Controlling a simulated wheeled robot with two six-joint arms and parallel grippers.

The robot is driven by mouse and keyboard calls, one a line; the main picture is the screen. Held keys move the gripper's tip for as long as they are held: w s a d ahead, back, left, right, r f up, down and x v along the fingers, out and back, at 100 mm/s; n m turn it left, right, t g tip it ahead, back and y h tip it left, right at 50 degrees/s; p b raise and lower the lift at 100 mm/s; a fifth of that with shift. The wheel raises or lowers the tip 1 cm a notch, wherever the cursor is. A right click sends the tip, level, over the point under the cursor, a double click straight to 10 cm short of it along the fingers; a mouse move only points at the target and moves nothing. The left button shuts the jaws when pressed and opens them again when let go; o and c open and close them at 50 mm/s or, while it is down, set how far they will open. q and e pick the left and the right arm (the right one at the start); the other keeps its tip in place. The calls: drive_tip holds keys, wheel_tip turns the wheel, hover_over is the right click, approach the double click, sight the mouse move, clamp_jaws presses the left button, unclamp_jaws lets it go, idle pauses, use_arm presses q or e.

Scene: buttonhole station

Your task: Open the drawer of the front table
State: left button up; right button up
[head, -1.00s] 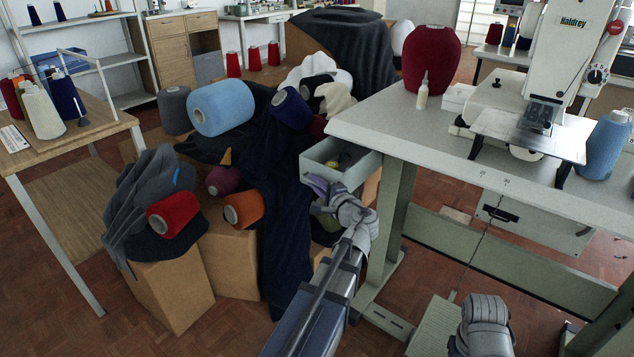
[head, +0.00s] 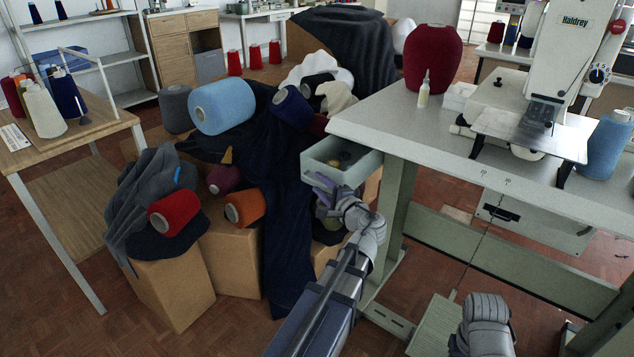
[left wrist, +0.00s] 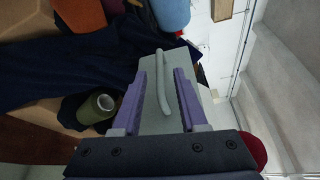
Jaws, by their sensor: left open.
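The front table (head: 420,130) has a pale grey-green drawer (head: 371,165) under its left end. The drawer stands pulled out, and a few small dark items show inside it. My left gripper (head: 324,190) is just in front of the drawer front. In the left wrist view, the drawer front (left wrist: 151,120) and its bar handle (left wrist: 162,80) show between the open purple fingers (left wrist: 162,98). The handle looks clear of both fingers. In the head view my gripper hides much of the handle. My right gripper is not visible.
Cardboard boxes (head: 170,290) with dark cloth and yarn cones crowd the left of the drawer. A sewing machine (head: 565,60), a dark red cone (head: 431,60) and a small bottle (head: 423,92) stand on the table. A wooden side table (head: 90,135) is at the left.

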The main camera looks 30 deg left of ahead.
use_arm(q)
drive_tip(key=v, duration=0.5)
drive_tip(key=shift+s+d, duration=0.1)
drive_tip(key=shift+d, duration=0.15)
drive_tip(key=s+d+f+n+g+h, duration=0.1)
drive_tip(key=s+d+f+g+h, duration=0.2)
drive_tip(key=s+d+f+h, duration=0.5)
drive_tip(key=s+d+f+n+g+h, duration=0.15)
drive_tip(key=d+f, duration=0.35)
drive_tip(key=d, duration=0.7)
drive_tip(key=s+d+f+n+g+h, duration=0.1)
drive_tip(key=s+d+f+g+h, duration=0.25)
drive_tip(key=s+d+f, duration=0.45)
wheel_tip(320, 180, up, 40)
drive_tip(key=w+d+h+p, duration=0.1)
drive_tip(key=d+p, duration=0.1)
drive_tip(key=p, duration=3.7)
drive_tip(key=shift+w+d, duration=0.2)
drive_tip(key=shift+d, duration=0.2)
drive_tip(key=shift+f, duration=0.2)
